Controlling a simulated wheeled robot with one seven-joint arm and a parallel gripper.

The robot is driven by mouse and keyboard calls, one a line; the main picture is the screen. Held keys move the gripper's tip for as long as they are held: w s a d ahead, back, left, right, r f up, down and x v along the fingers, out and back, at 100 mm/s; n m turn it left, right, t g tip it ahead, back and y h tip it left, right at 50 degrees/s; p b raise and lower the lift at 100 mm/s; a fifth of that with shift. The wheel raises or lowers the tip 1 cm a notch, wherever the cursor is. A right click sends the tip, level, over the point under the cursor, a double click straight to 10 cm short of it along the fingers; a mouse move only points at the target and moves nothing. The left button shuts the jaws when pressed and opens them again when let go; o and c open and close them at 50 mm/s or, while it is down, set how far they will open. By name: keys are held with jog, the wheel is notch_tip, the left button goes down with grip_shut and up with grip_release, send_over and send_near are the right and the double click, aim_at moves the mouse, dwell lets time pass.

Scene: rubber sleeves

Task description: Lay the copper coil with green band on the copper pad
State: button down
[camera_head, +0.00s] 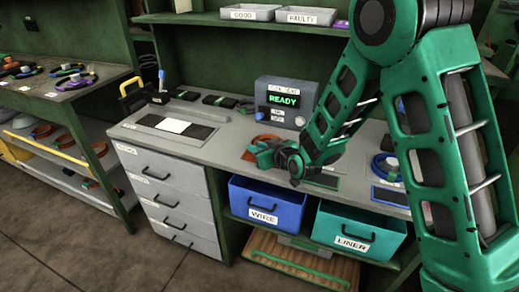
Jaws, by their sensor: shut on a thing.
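My gripper (259,152) is low over the middle of the grey workbench, seen from behind and the side. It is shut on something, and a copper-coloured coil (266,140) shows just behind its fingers. The coil's green band cannot be made out against my green gripper. A copper-coloured edge, perhaps the copper pad (247,156), shows on the bench at the left of the fingers. My gripper hides most of this spot, so I cannot tell whether the coil touches the pad.
A grey box (287,102) reading READY stands behind my gripper. A green-edged pad (324,181) and a blue pad (390,197) lie to the right. Blue WIRE (266,204) and teal LINER (358,232) bins sit below. A blue coil (386,167) lies partly behind my arm.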

jog(key=c, duration=1.8)
grip_release()
jog(key=shift+f, duration=0.25)
jog(key=shift+d+r, duration=0.1)
jog(key=v, duration=1.2)
